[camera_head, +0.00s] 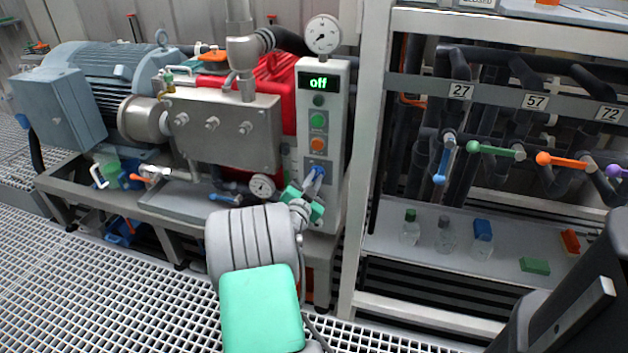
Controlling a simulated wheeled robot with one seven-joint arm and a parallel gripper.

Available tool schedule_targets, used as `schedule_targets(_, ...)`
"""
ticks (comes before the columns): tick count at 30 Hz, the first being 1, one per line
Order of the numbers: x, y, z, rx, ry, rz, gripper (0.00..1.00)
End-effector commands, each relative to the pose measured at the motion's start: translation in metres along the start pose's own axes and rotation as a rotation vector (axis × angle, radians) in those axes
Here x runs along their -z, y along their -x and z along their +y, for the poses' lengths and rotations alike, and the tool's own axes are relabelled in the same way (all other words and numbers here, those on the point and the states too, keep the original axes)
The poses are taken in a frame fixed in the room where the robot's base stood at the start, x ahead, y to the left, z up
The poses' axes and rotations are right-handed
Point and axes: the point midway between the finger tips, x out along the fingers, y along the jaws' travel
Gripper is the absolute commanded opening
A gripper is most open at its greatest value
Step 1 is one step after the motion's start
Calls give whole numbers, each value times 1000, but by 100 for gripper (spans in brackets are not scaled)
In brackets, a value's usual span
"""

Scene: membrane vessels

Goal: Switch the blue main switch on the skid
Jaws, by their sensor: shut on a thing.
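The blue main switch (319,171) is low on the front of a light grey control column on the skid. The column's display (318,82) reads "off" in green. A green button (318,121) and an orange button (318,144) sit above the switch. My gripper (315,181) is at the switch, with its fingers closed on it. The fingers and wrist hide part of the switch, so its exact angle is hard to read.
A pressure gauge (323,35) tops the column. A motor (100,75) and steel block (225,130) stand to the left. A rack at right has colored valve handles (495,150) and a shelf (400,262) with bottles. Grating floor (110,275) lies in front.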

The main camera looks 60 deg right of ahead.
Motion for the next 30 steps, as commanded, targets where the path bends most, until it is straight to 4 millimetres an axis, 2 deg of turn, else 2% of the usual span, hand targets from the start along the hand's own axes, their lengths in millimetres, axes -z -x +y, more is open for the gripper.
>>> schedule_targets(20, 0, 0, 0, -1, 21, 0, 0)
schedule_targets(30, -1, 0, 0, -2, 192, -1, 0)
